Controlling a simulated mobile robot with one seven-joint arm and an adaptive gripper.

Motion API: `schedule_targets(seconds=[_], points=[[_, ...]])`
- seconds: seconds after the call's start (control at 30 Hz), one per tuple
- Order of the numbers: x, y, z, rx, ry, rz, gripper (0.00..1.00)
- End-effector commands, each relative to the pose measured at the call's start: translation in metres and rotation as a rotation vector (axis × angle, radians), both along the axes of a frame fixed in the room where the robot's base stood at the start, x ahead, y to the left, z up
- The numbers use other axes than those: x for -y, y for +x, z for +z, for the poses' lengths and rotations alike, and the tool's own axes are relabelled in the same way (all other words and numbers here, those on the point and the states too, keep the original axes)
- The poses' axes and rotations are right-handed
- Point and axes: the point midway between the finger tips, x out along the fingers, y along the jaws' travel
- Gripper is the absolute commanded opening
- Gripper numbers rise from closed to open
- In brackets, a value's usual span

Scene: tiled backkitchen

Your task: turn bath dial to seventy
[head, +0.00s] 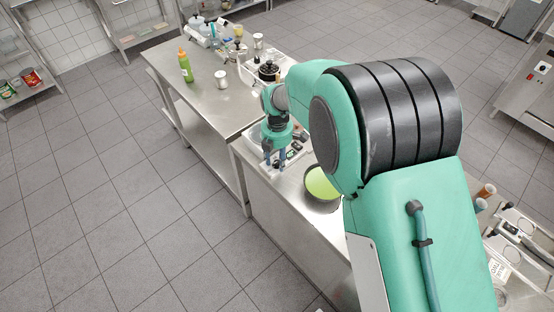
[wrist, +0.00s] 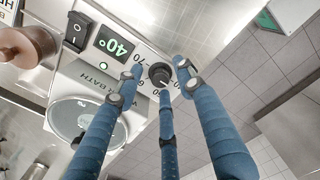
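The bath dial (wrist: 160,75) is a small black round knob on a white panel, with printed numbers around it, 70 among them. The dial's pointer mark is too small to read. My gripper (wrist: 160,78) has blue fingers spread around the dial, one to its left, one to its right and one below. The fingers look apart, and I cannot tell whether any touches the knob. In the head view my gripper (head: 275,160) points down over the white bath unit (head: 252,141), which it partly hides.
A black rocker switch (wrist: 35,42) sits left of the display. A pot with a green inside (head: 322,183) stands close to the right of my gripper. A green bottle (head: 185,66) and a can (head: 221,79) stand on the steel table (head: 205,108). The tiled floor to the left is clear.

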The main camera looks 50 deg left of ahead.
Motion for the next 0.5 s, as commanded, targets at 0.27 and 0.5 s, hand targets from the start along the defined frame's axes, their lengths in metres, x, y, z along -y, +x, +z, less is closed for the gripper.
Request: schedule_targets(seconds=[0.27, 0.5], points=[[0.0000, 0.0001, 0.0002, 0.000, 0.000, 0.000, 0.00], [0.0002, 0.0003, 0.0004, 0.000, 0.000, -0.006, 0.00]])
